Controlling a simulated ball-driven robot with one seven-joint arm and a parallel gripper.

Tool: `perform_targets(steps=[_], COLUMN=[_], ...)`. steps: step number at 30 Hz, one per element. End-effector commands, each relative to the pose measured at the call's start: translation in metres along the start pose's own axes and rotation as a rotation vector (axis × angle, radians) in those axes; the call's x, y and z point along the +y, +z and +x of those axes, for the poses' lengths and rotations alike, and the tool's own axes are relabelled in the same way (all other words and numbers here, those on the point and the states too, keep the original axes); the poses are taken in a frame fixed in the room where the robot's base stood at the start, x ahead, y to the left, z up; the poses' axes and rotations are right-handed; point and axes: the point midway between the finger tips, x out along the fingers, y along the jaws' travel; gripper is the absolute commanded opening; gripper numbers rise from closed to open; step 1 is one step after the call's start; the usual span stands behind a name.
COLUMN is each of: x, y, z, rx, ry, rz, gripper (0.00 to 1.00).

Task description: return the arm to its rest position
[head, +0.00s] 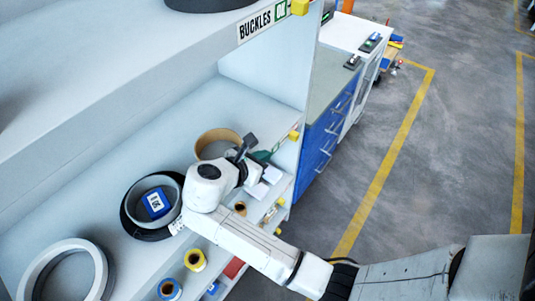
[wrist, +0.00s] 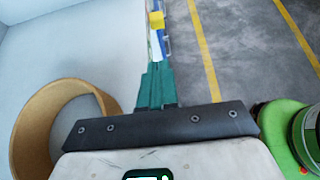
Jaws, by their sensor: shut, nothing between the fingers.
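My arm reaches from the lower right of the head view to the white shelf (head: 110,180). My gripper (head: 262,156) is at the shelf's right end, just right of a tan ring (head: 205,138). In the wrist view, the green fingers of my gripper (wrist: 157,88) are together with nothing between them. The tan ring also shows in the wrist view (wrist: 32,125), left of the fingers and apart from them. My wrist and forearm hide part of the shelf's front edge.
A black ring (head: 130,217) with a blue box (head: 156,203) and a pale ring (head: 38,271) lie on the shelf. Small spools (head: 195,259) sit lower. An upper shelf (head: 130,60) overhangs. A blue cabinet (head: 318,140) stands beyond; floor at right (head: 455,150) is clear.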

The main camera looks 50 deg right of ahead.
Motion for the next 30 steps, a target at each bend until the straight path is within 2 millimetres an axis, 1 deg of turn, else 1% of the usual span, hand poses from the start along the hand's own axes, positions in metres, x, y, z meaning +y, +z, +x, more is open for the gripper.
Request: perform_targets(steps=[21, 23, 26, 30], x=[-0.001, -0.009, -0.03, -0.071], y=[-0.001, -0.009, -0.03, -0.067], z=[0.0, 0.004, 0.013, 0.024], rx=[0.006, 0.044, 0.15, 0.353], ry=[0.0, -0.002, -0.019, -0.094], rz=[0.008, 0.059, 0.209, 0.52], gripper=[0.0, 0.0, 0.0, 0.0])
